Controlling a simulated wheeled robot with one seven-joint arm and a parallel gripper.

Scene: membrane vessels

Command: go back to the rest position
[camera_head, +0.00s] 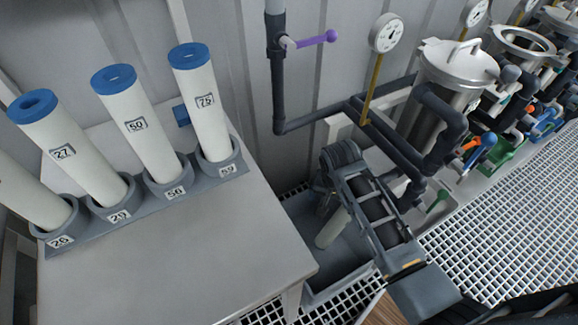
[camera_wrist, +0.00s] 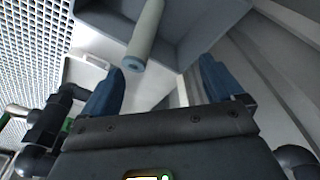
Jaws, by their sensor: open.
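My gripper (camera_head: 324,192) is low over a grey bin (camera_head: 345,278) between the table and the metal vessels. In the wrist view its two blue fingers (camera_wrist: 160,66) are spread apart with nothing clasped between them. A white filter cartridge (camera_head: 333,229) with a grey-blue end is in the bin, just beyond the fingertips; it also shows in the wrist view (camera_wrist: 147,35). My arm hides part of the bin in the head view.
A grey table (camera_head: 190,265) at left holds a rack of several upright, tilted-looking white cartridges with blue caps (camera_head: 188,56). Dark pipes, a gauge (camera_head: 387,33) and a lidded metal vessel (camera_head: 455,72) stand close to my arm. White grating (camera_head: 510,235) is clear at right.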

